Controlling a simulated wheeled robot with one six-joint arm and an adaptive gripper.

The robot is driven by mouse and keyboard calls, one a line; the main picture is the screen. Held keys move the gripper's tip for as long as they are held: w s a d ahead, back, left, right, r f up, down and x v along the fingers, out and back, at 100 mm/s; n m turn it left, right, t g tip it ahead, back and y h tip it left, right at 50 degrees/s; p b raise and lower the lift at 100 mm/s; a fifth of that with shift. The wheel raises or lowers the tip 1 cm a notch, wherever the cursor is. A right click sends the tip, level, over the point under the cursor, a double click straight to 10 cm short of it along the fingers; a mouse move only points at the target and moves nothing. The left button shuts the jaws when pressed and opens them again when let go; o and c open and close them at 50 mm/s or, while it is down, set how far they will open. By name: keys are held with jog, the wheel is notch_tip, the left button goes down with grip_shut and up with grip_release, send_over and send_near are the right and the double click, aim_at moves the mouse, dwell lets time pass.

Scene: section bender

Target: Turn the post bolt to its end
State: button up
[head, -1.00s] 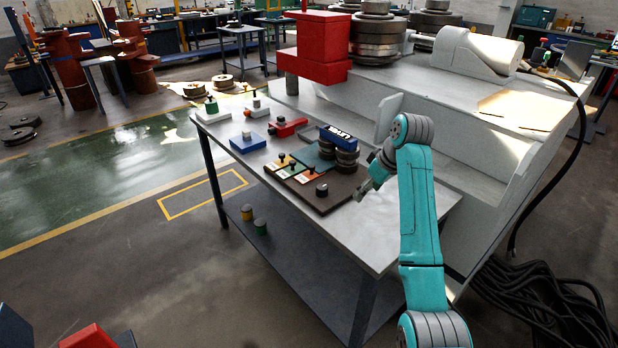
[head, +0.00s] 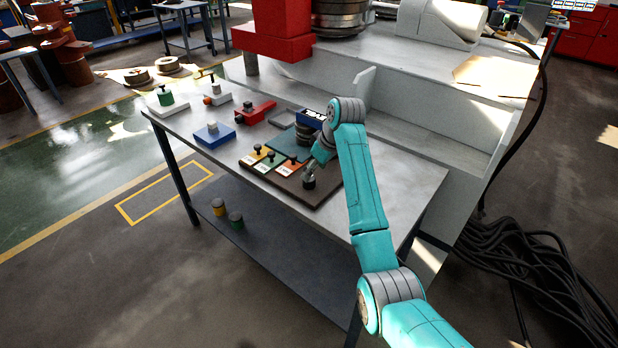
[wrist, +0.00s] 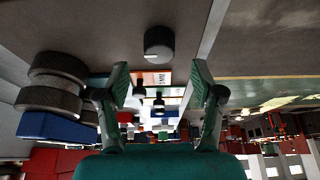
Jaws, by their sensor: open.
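A short black round knob (head: 309,182) stands on the near right part of a dark board (head: 322,197); I cannot tell for sure whether it is the post bolt. My gripper (head: 312,168) is tilted down close to this knob. In the wrist view my gripper (wrist: 160,82) has its two green-padded fingers spread with nothing held. The black knob (wrist: 158,43) shows there between and beyond the fingertips, apart from both. Part of the board behind the gripper is hidden by my arm.
A blue block (head: 214,135) and a red clamp-like piece (head: 257,112) stand left on the table (head: 395,190). The large grey machine (head: 430,130) rises behind.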

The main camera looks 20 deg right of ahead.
jog(key=shift+x, duration=2.55)
jog(key=c, duration=1.1)
